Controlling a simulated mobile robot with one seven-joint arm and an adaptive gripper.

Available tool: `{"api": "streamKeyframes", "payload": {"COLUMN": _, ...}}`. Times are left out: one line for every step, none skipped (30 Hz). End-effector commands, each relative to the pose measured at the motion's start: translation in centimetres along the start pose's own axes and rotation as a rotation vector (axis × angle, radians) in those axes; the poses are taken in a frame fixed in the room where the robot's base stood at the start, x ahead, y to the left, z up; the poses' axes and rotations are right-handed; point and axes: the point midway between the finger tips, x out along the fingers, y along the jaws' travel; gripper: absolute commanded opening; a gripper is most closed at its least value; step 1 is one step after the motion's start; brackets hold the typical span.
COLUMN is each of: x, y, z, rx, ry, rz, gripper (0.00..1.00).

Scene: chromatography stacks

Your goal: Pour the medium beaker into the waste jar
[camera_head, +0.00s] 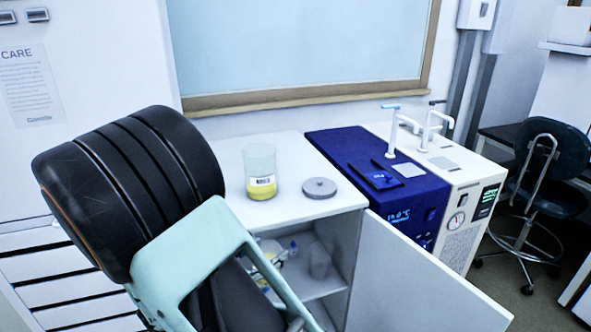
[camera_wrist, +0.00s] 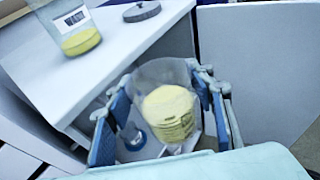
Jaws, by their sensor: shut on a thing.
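My gripper (camera_wrist: 165,95) is shut on a clear beaker (camera_wrist: 172,112) with yellow contents and printed markings, held between its blue-grey fingers. In the head view the gripper is mostly hidden behind my arm, at the open cabinet below the counter. The waste jar (camera_head: 261,172) is clear, with a label and yellow liquid at its bottom. It stands upright and uncovered on the white counter, above my gripper's level. It also shows in the wrist view (camera_wrist: 74,35), at upper left. A grey round lid (camera_head: 320,188) lies to its right.
The cabinet door (camera_head: 420,275) stands open to the right. Another clear vessel (camera_head: 319,262) is on the cabinet shelf. A small vessel with a blue part (camera_wrist: 134,138) shows beside the held beaker. A blue and white instrument (camera_head: 385,180) with taps stands right of the counter.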

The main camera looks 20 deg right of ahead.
Motion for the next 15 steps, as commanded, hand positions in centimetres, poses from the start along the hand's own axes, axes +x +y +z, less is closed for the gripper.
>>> {"api": "streamKeyframes", "payload": {"x": 0.3, "y": 0.1, "z": -1.1, "rx": 0.003, "ry": 0.002, "rz": 0.003, "gripper": 0.17}}
{"api": "streamKeyframes", "payload": {"x": 0.4, "y": 0.1, "z": -1.3, "rx": 0.004, "ry": 0.003, "rz": 0.003, "gripper": 0.17}}
{"api": "streamKeyframes", "payload": {"x": 0.4, "y": 0.1, "z": -1.6, "rx": 0.005, "ry": 0.005, "rz": 0.003, "gripper": 0.17}}
{"api": "streamKeyframes", "payload": {"x": 0.5, "y": 0.1, "z": -1.9, "rx": 0.006, "ry": 0.007, "rz": 0.004, "gripper": 0.17}}
{"api": "streamKeyframes", "payload": {"x": 0.5, "y": 0.1, "z": -2.0, "rx": 0.006, "ry": 0.008, "rz": 0.004, "gripper": 0.17}}
{"api": "streamKeyframes", "payload": {"x": 0.6, "y": 0.1, "z": -2.3, "rx": 0.007, "ry": 0.010, "rz": 0.004, "gripper": 0.17}}
{"api": "streamKeyframes", "payload": {"x": 0.7, "y": 0.1, "z": -2.5, "rx": 0.008, "ry": 0.012, "rz": 0.004, "gripper": 0.17}}
{"api": "streamKeyframes", "payload": {"x": 0.7, "y": 0.1, "z": -2.8, "rx": 0.009, "ry": 0.014, "rz": 0.004, "gripper": 0.17}}
{"api": "streamKeyframes", "payload": {"x": 0.7, "y": -0.1, "z": -2.1, "rx": 0.007, "ry": 0.014, "rz": 0.000, "gripper": 0.17}}
{"api": "streamKeyframes", "payload": {"x": 0.7, "y": -0.1, "z": -2.0, "rx": 0.006, "ry": 0.015, "rz": -0.001, "gripper": 0.17}}
{"api": "streamKeyframes", "payload": {"x": 0.7, "y": -0.1, "z": -2.0, "rx": 0.005, "ry": 0.015, "rz": 0.000, "gripper": 0.17}}
{"api": "streamKeyframes", "payload": {"x": 0.7, "y": -0.1, "z": -2.0, "rx": 0.005, "ry": 0.015, "rz": -0.001, "gripper": 0.17}}
{"api": "streamKeyframes", "payload": {"x": 0.7, "y": -0.1, "z": -2.0, "rx": 0.006, "ry": 0.015, "rz": -0.001, "gripper": 0.17}}
{"api": "streamKeyframes", "payload": {"x": 0.7, "y": -0.1, "z": -2.0, "rx": 0.006, "ry": 0.015, "rz": -0.001, "gripper": 0.17}}
{"api": "streamKeyframes", "payload": {"x": 0.7, "y": -0.1, "z": -2.0, "rx": 0.006, "ry": 0.015, "rz": -0.001, "gripper": 0.17}}
